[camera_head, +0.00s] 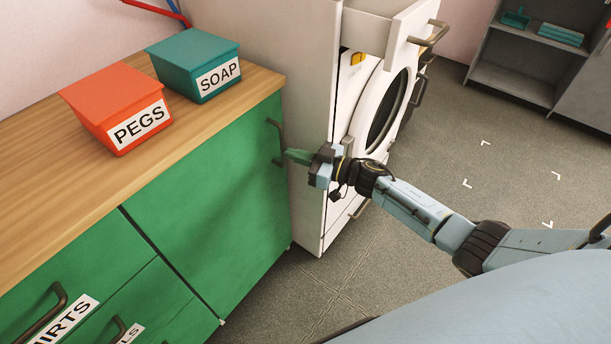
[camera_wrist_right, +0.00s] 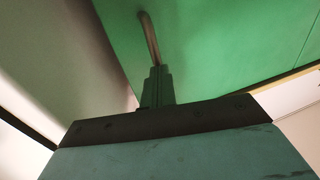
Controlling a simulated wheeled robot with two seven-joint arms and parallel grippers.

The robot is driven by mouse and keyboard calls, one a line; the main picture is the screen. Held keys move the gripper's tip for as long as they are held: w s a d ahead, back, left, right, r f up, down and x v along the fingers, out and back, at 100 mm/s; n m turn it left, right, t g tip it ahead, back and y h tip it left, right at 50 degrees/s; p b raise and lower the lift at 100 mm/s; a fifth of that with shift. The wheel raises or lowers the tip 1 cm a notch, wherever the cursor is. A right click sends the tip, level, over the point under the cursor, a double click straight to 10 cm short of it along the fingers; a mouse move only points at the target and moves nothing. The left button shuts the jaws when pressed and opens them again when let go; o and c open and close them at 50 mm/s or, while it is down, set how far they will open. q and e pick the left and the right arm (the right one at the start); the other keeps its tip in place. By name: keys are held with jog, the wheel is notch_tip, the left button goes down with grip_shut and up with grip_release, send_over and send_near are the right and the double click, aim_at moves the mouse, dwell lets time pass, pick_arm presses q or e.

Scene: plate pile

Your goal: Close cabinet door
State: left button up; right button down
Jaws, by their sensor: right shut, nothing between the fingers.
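The green cabinet door (camera_head: 205,190) lies under the wooden worktop and looks flush with the cabinet front, or nearly so; a dark gap runs along its left edge. Its grey bar handle (camera_head: 275,128) is upright near the door's right edge. My right gripper (camera_head: 288,156) is shut and empty beside the lower end of the handle; I cannot tell whether it touches the door. In the right wrist view the shut fingers (camera_wrist_right: 158,72) point at the green door (camera_wrist_right: 215,50), just below the handle (camera_wrist_right: 150,38). My left gripper is not in view.
A white washing machine (camera_head: 365,100) stands to the right, with an open drawer (camera_head: 400,40) above its round door. An orange PEGS box (camera_head: 105,95) and a teal SOAP box (camera_head: 190,55) stand on the worktop (camera_head: 45,175). Labelled drawers (camera_head: 85,265) lie left of the door. Floor at right is clear.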

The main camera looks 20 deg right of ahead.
jog(key=shift+w+r, duration=0.35)
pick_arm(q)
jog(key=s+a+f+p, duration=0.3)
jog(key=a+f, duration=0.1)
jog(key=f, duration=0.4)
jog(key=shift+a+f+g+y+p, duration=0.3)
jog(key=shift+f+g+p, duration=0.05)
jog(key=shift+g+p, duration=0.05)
pick_arm(e)
jog(key=v, duration=1.4)
jog(key=shift+s+a+f, duration=0.15)
jog(key=shift+s+f, duration=0.15)
jog(key=shift+s, duration=0.25)
jog(key=shift+f, duration=0.15)
